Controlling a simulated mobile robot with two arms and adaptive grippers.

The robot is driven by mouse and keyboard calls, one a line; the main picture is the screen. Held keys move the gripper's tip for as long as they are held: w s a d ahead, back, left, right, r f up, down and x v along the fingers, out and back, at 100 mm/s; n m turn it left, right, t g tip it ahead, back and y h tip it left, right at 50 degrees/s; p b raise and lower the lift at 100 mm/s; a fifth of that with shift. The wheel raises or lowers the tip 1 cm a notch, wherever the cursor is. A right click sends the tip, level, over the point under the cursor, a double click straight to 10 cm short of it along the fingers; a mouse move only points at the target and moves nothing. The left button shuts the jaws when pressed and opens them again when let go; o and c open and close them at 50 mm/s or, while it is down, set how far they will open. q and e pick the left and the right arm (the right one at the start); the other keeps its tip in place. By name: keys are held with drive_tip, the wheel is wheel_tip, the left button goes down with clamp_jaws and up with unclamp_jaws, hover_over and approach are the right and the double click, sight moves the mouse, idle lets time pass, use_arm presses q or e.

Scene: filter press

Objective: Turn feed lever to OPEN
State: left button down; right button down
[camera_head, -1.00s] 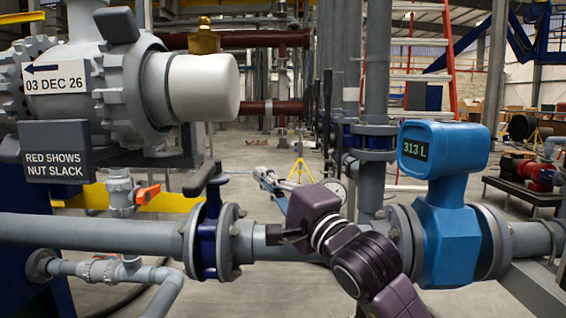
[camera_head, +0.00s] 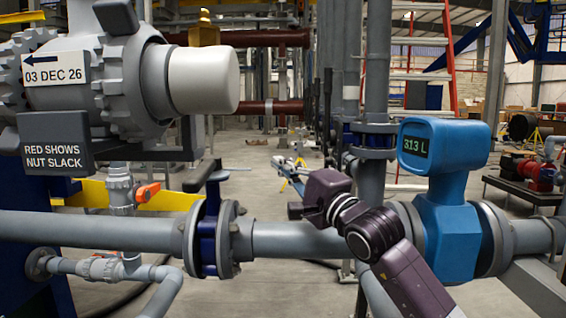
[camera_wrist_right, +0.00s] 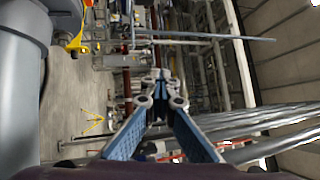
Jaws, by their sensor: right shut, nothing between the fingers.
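A dark lever (camera_head: 203,177) sits on top of the blue valve (camera_head: 208,240) in the grey pipe; it looks like the feed lever. Its handle slants toward the lower left. No OPEN mark is readable near it. My right gripper (camera_head: 291,211) is to the right of the lever and lower in the picture, in front of the pipe and apart from the lever. In the right wrist view its fingers (camera_wrist_right: 160,86) meet at the tips with nothing between them. My left gripper is out of view.
A blue flow meter (camera_head: 443,150) reading 313 L stands on the pipe at right, behind my right arm. A small orange handle (camera_head: 148,192) is left of the blue valve. A grey machine (camera_head: 125,85) with a "RED SHOWS NUT SLACK" sign (camera_head: 56,143) fills the upper left.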

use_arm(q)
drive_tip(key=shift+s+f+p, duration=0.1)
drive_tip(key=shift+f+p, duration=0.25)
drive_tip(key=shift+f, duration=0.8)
use_arm(e)
drive_tip(key=shift+w, duration=1.95)
drive_tip(key=c, duration=1.6)
unclamp_jaws()
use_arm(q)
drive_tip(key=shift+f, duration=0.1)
use_arm(e)
drive_tip(key=shift+d, duration=0.1)
